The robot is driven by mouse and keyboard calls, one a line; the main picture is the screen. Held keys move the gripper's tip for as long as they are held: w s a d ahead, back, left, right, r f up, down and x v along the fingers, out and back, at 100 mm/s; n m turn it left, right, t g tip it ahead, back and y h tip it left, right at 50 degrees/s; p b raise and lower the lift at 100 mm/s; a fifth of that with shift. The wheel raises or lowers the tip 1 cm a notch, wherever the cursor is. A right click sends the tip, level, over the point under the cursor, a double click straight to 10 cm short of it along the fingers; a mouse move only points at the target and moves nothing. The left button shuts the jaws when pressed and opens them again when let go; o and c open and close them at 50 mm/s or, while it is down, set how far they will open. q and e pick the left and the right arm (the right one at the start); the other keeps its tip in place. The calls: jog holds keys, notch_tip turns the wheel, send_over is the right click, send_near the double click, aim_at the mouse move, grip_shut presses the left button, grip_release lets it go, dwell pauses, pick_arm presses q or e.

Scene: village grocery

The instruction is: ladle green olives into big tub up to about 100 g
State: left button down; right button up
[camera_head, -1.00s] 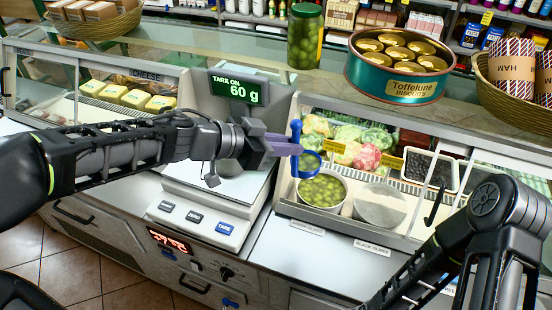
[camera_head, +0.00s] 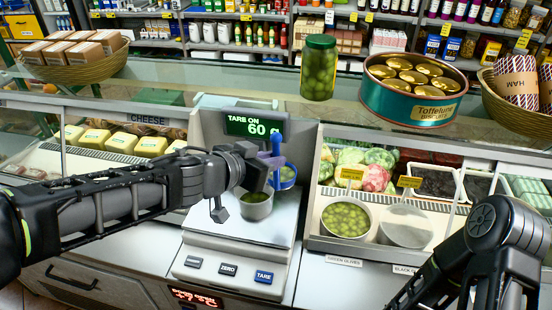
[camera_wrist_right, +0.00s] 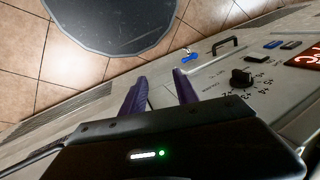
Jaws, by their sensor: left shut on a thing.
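My left gripper (camera_head: 268,165) is shut on the blue ladle (camera_head: 276,148), whose handle stands upright. The ladle's blue bowl hangs over the scale plate, just right of and slightly above a metal tub (camera_head: 257,211). Green olives show in the tub and some green shows in the ladle bowl. The tub stands on the scale (camera_head: 222,257), and the scale display (camera_head: 255,126) reads "TARE ON 60 g". The green olives container (camera_head: 345,220) sits in the counter well to the right. In the right wrist view, my right gripper (camera_wrist_right: 160,86) is open and empty, its purple fingers apart.
A lidded container (camera_head: 403,226) sits right of the olives. On the glass shelf stand an olive jar (camera_head: 318,70), a biscuit tin (camera_head: 408,100) and baskets. Cheese (camera_head: 150,146) lies in the left case. The right gripper is low by the counter front with its knob (camera_wrist_right: 241,78).

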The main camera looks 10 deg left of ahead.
pick_arm(q)
jog(key=shift+f, duration=0.1)
jog(key=shift+a, duration=0.25)
jog(key=shift+f, duration=0.15)
dwell(0.3)
jog(key=a+f+n+t+h+b, duration=0.3)
jog(key=a+f+n+h+b, duration=0.3)
jog(key=a, duration=0.5)
jog(key=shift+w+a+n+t, duration=0.2)
jog(key=shift+w+n+t, duration=0.15)
jog(key=shift+n, duration=1.05)
